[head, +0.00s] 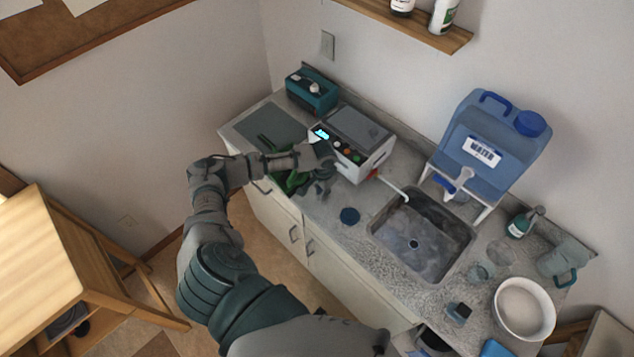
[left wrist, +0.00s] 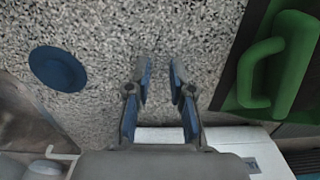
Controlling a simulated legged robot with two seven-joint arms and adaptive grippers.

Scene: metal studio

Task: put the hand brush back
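A green object with a raised loop handle (left wrist: 275,65), which looks like the hand brush, lies on the dark mat on the counter. In the head view its green part (head: 291,183) shows partly behind my left gripper (head: 322,183). Its underside and any bristles are hidden. My left gripper is over the counter in front of the white device, beside the green object and apart from it. In the left wrist view its fingers (left wrist: 160,70) are spread with only counter between them. My right gripper is not seen.
The white device (head: 352,147) stands behind my left gripper. A blue disc (head: 349,216) lies between it and the sink (head: 420,238). A blue water container (head: 490,145) stands behind the sink. A white bowl (head: 524,309) and glassware are at the right. The dark mat (head: 262,126) has bare room.

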